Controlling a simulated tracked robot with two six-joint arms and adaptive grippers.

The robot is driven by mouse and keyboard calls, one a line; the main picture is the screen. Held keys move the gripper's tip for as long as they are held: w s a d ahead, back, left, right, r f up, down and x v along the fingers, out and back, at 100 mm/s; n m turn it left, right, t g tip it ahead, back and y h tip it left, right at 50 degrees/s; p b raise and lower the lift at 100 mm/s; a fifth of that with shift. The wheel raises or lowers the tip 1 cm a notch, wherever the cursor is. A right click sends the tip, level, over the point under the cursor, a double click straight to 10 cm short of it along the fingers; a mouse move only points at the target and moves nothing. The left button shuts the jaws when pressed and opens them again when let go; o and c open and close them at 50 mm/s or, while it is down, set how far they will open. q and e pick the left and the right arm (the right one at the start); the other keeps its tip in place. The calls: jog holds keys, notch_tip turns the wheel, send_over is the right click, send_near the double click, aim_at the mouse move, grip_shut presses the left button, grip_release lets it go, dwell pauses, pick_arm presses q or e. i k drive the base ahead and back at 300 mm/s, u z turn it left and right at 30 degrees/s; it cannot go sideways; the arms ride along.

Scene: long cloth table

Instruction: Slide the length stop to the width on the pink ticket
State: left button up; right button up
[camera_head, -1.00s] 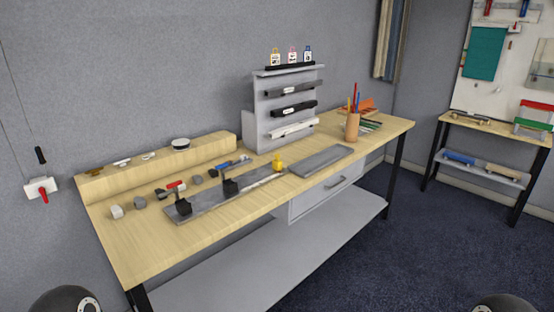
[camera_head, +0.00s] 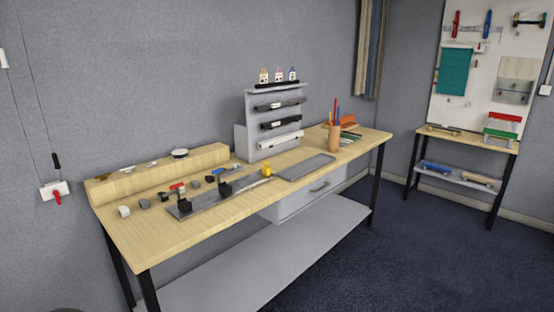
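I cannot tell for sure which is the length stop. Neither gripper is in view.
The wooden workbench (camera_head: 160,240) has a raised ledge behind, small loose parts, a grey tray (camera_head: 306,167) and a pencil cup (camera_head: 333,137). A drawer and lower shelf are beneath. A side table (camera_head: 467,139) stands at the right. Dark carpet in front is free.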

aim_at(267, 171)
jog(key=z, duration=0.5)
jog(key=i, duration=2.2)
jog(key=u, duration=0.5)
